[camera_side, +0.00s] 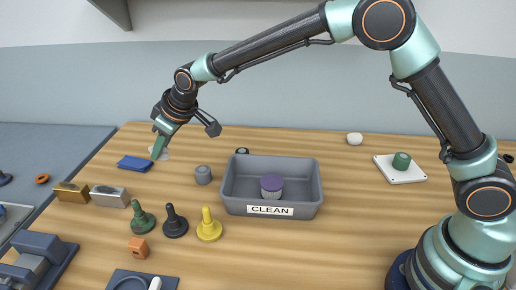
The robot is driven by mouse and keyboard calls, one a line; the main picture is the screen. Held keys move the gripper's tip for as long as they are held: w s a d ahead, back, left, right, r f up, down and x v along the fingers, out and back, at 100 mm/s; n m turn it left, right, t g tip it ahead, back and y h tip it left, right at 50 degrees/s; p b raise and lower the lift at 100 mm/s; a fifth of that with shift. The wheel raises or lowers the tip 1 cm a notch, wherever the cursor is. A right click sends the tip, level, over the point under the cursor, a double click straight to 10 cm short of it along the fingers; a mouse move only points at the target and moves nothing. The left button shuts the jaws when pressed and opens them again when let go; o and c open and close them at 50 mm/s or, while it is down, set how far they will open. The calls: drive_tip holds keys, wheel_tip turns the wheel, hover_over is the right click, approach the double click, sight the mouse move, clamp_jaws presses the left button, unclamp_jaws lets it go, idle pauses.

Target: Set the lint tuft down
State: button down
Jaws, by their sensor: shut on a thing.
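My gripper (157,153) is at the far left of the table, pointing down, with its green fingers shut. A small pale grey-white tuft (165,155) shows at the fingertips, partly hidden behind them; it looks like the lint tuft. I cannot tell whether it touches the table. A dark blue flat pad (134,163) lies just left of and nearer than the fingertips.
A grey tray (238,208) labelled CLEAN holds a purple-topped bobbin (271,187). Green (142,219), black (175,223) and yellow (209,227) pegs stand in front. A grey cylinder (203,174) and brass (71,192) and silver (109,196) blocks are nearby. A white lump (354,139) lies far back.

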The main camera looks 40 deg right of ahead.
sight(176, 205)
wheel_tip(176, 205, down, 15)
drive_tip(key=shift+r, duration=0.1)
idle(0.4)
drive_tip(key=shift+f, duration=0.25)
drive_tip(key=c, duration=0.8)
unclamp_jaws()
drive_tip(key=shift+o, duration=0.2)
